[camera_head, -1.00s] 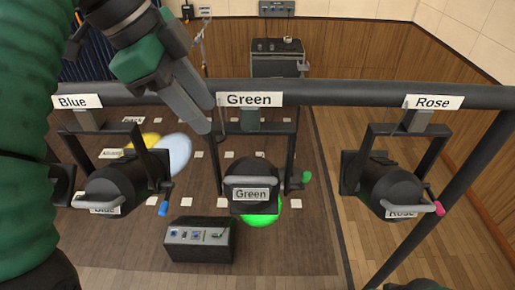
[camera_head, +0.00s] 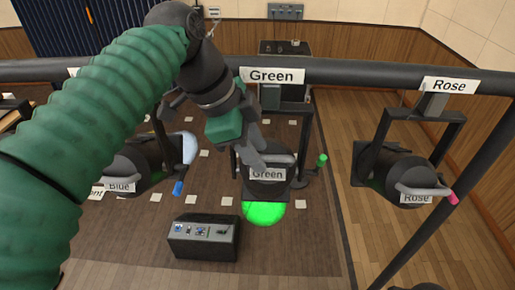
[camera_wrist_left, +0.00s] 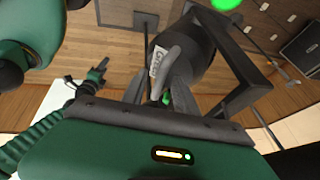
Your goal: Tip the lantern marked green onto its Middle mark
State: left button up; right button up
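The lantern marked Green (camera_head: 265,180) is a black can in a yoke under the bar, with a grey rear handle and a green knob (camera_head: 322,160) at its side. In the left wrist view the lantern (camera_wrist_left: 190,52) is close ahead. My left gripper (camera_head: 255,155) reaches in at the lantern's back. In the wrist view its two fingers (camera_wrist_left: 160,95) stand apart on either side of the grey handle; a firm hold does not show. The head view does not show my right gripper; a dark, green-sleeved arm part at the wrist view's left is unclear. No Middle mark is readable.
The Blue lantern (camera_head: 140,168) hangs to the left, partly behind my arm. The Rose lantern (camera_head: 400,178) hangs to the right. The bar (camera_head: 370,72) runs across above. Green light (camera_head: 264,213) falls on the floor beside a black box (camera_head: 203,238).

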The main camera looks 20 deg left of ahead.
pick_arm(q)
jog(key=shift+a, duration=0.15)
jog(key=shift+w+f, duration=0.1)
jog(key=shift+w, duration=0.05)
jog(key=shift+c, duration=1.3)
jog(key=shift+w+d, duration=0.3)
jog(key=shift+d, duration=0.65)
jog(key=c, duration=0.5)
jog(key=shift+d, duration=0.2)
jog(key=shift+a, duration=0.2)
